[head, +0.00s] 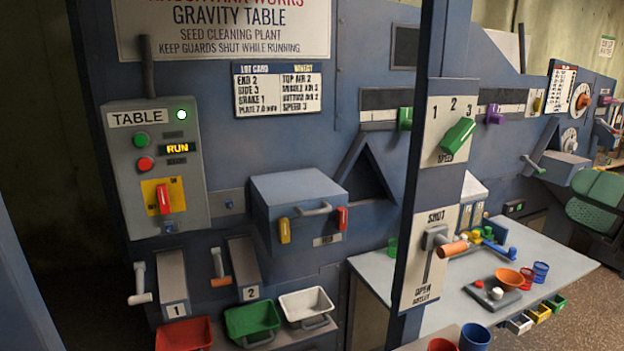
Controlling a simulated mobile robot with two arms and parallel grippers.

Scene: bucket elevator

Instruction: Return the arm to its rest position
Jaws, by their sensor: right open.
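I cannot make out either of my grippers in the head view. No arm link or fingertip that I can identify shows in front of the machine. The blue gravity table machine (300,160) fills the middle. On it, the grey TABLE control box (150,215) has a lit green lamp and an amber RUN display.
A dark blue post (425,130) stands upright in front. Red (184,333), green (252,321) and white (306,304) bins sit low at the front. A pale worktable (555,262) at right carries cups and a small tray. Several levers stick out from the machine.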

